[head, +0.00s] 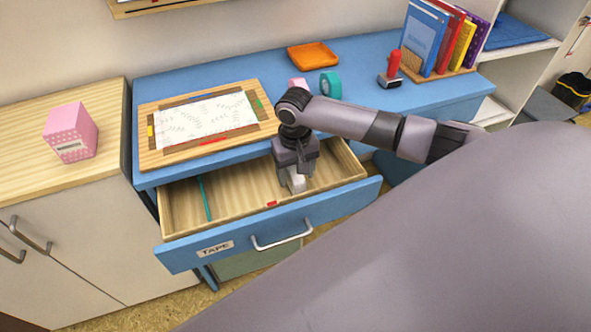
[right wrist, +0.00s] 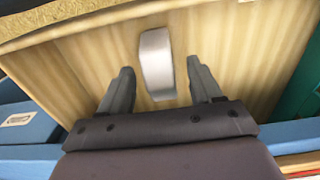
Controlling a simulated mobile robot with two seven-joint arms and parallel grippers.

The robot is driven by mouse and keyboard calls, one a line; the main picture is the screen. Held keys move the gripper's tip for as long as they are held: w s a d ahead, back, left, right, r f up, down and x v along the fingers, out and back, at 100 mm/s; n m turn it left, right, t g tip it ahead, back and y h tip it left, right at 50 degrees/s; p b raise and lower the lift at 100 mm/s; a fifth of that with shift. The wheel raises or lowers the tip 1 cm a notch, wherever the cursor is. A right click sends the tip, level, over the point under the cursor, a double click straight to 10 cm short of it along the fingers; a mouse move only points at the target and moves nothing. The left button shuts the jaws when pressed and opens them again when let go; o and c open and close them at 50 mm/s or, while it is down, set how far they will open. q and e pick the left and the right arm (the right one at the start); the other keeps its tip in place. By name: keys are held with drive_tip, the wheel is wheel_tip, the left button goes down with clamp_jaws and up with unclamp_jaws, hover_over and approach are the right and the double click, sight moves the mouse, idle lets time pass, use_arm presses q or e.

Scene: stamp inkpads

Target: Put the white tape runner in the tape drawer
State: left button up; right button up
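The tape drawer (head: 240,210) is pulled out of the blue desk, with a TAPE label (head: 215,248) on its blue front. The white tape runner (head: 297,184) is inside the drawer outline, below my right gripper (head: 294,176). In the right wrist view, the white tape runner (right wrist: 157,64) lies against the pale wooden drawer floor. The fingers of my right gripper (right wrist: 161,85) stand apart on either side of it, with gaps on both sides. The gripper's wrist hides part of the drawer. My left gripper is not in view.
A teal stick (head: 205,198) and a small red piece (head: 272,204) are in the drawer.

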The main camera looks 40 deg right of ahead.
sight(295, 172)
drive_tip(key=shift+r, duration=0.25)
wheel_tip(295, 172, up, 12)
drive_tip(key=p, duration=0.1)
drive_tip(key=shift+p, duration=0.3)
drive_tip(key=shift+s+f, duration=0.1)
drive_tip(key=shift+f, duration=0.05)
idle(0.4)
